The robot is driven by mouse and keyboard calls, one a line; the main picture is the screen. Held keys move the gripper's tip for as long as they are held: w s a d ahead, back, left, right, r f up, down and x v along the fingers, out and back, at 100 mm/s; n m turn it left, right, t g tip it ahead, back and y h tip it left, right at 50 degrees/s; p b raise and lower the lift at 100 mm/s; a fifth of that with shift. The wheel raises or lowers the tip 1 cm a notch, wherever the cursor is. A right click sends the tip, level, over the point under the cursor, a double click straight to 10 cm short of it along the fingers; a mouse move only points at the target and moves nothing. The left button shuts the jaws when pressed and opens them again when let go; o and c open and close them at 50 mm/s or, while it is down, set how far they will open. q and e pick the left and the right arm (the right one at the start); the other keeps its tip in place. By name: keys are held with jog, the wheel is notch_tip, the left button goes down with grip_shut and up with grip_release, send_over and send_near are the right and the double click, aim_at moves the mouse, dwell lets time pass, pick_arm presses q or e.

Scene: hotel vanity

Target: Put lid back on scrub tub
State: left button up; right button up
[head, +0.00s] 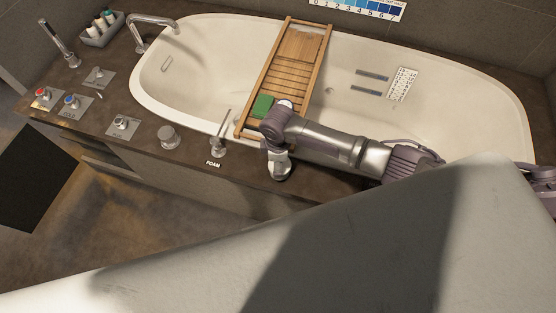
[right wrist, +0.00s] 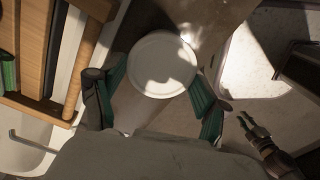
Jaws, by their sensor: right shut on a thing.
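My right gripper (right wrist: 153,98) is shut on a round white lid (right wrist: 162,62), seen face-on between its green-padded fingers in the right wrist view. In the head view, my right wrist (head: 281,165) hangs over the tub surround's front edge, just outside the bath caddy; the lid is not visible there. A small round white item (head: 286,103), perhaps the scrub tub, sits on the caddy's near end, partly hidden by my arm. My left gripper (right wrist: 247,122) shows small at the right of the right wrist view, apart from the lid; its opening is unclear.
A foam lever (head: 219,147) and a round knob (head: 168,137) stand on the dark surround left of my arm.

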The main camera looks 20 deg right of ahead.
dwell(0.9)
jog(key=shift+f, duration=0.1)
jog(key=o, duration=0.7)
jog(key=shift+p, duration=0.3)
jog(key=shift+r+p, duration=3.55)
jog(key=shift+p, duration=0.25)
jog(key=shift+c, duration=0.2)
grip_shut()
